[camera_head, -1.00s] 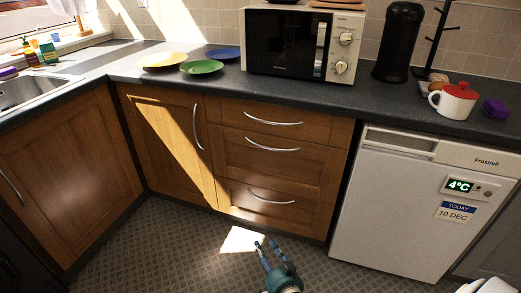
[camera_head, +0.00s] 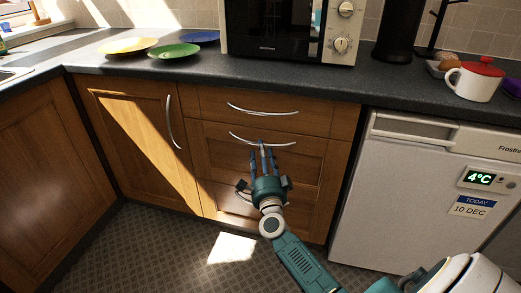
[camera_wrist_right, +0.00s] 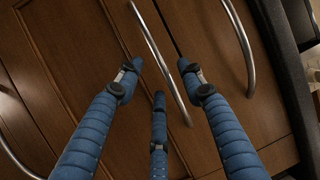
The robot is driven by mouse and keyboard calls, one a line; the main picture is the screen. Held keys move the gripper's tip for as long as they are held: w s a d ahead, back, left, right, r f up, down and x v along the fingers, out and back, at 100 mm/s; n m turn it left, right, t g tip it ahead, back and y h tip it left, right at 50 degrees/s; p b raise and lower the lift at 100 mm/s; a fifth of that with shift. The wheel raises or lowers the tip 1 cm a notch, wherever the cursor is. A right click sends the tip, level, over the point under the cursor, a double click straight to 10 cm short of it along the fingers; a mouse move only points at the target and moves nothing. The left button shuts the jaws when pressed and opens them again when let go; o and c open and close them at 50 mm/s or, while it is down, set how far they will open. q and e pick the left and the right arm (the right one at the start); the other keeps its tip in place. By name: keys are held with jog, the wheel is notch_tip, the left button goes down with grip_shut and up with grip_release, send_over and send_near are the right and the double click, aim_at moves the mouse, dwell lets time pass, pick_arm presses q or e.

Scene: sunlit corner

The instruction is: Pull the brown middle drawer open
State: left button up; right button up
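The brown middle drawer (camera_head: 221,150) is shut, flush in the cabinet between the top and bottom drawers. Its curved silver handle (camera_head: 240,139) also shows in the right wrist view (camera_wrist_right: 157,52), running slantwise between the fingers. My right gripper (camera_head: 264,149) is at this handle. In the right wrist view its blue fingers (camera_wrist_right: 160,75) are spread, one on each side of the handle and a third below, with gaps to the bar. Whether any finger touches it I cannot tell. In the head view the fingers hide the handle's middle. My left gripper is not in view.
The top drawer handle (camera_head: 262,110) is just above and shows close to the fingers in the right wrist view (camera_wrist_right: 242,45). A white fridge (camera_head: 395,205) stands to the right. A dark worktop (camera_head: 200,78) overhangs the drawers. The floor in front is clear.

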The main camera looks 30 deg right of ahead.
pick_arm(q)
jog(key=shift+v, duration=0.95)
pick_arm(e)
jog(key=shift+x, duration=1.35)
grip_shut()
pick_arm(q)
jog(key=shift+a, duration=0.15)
pick_arm(e)
jog(key=shift+a+f, duration=0.1)
